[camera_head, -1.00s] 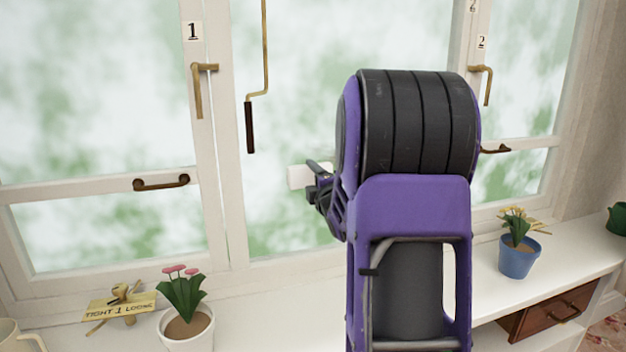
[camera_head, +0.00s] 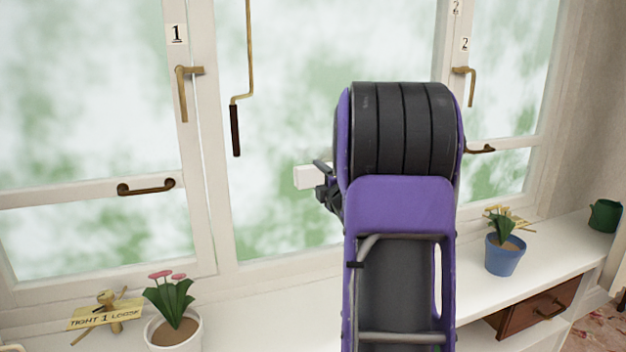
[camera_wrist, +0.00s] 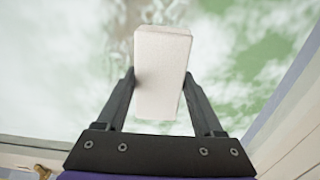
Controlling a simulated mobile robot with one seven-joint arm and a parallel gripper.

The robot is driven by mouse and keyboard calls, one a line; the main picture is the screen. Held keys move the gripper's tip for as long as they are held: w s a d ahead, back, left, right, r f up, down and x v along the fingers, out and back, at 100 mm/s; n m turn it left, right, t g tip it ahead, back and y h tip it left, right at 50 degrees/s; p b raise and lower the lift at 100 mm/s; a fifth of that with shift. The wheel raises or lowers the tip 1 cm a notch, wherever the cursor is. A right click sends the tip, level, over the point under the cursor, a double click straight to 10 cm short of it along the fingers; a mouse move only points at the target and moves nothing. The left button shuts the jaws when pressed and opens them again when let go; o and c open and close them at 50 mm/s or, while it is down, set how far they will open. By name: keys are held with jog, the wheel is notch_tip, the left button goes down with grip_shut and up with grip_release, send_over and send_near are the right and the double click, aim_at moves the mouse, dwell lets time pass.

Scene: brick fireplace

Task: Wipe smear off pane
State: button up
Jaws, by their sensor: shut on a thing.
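My gripper (camera_wrist: 160,82) is shut on a white block (camera_wrist: 162,65), one finger on each side of it. The block also shows in the head view (camera_head: 308,177), in front of the middle pane (camera_head: 285,115), left of my arm. I cannot tell whether it touches the glass. In the wrist view, a grey-brown smear (camera_wrist: 122,18) lies on the pane beyond the block's upper end, partly hidden by it. The glass is mottled white and green. My arm covers part of the pane in the head view.
A brass crank (camera_head: 236,120) hangs before the pane. Latches (camera_head: 182,92) and handles (camera_head: 147,187) stick out from the frames. Below, the sill holds a pink-flowered pot (camera_head: 173,328), a wooden sign (camera_head: 105,315), a blue pot (camera_head: 505,256) and a green can (camera_head: 604,216).

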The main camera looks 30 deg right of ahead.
aim_at(299, 173)
jog(key=shift+s+d, duration=2)
jog(key=shift+d, duration=5.4)
jog(key=shift+w+a+r, duration=0.3)
jog(key=shift+w+a, duration=0.4)
jog(key=shift+a, duration=1.65)
jog(key=shift+w+a+r, duration=0.35)
jog(key=shift+w+a, duration=0.3)
jog(key=shift+a, duration=1.7)
jog(key=shift+w+a+r, duration=0.3)
jog(key=shift+w+a, duration=0.4)
jog(key=shift+a, duration=1.65)
jog(key=shift+w+a, duration=0.2)
jog(key=shift+a, duration=0.8)
jog(key=shift+w+a, duration=0.2)
jog(key=shift+a, duration=0.8)
jog(key=shift+w+a, duration=0.2)
jog(key=shift+a, duration=0.8)
jog(key=shift+w+d+r, duration=0.1)
jog(key=shift+r, duration=0.8)
jog(key=shift+s+d+f, duration=0.1)
jog(key=shift+s+d, duration=0.2)
jog(key=shift+d, duration=0.6)
jog(key=shift+s+d, duration=0.2)
jog(key=shift+d, duration=0.65)
jog(key=shift+s+d, duration=0.2)
jog(key=shift+d, duration=0.65)
jog(key=shift+s+d, duration=0.2)
jog(key=shift+d, duration=0.65)
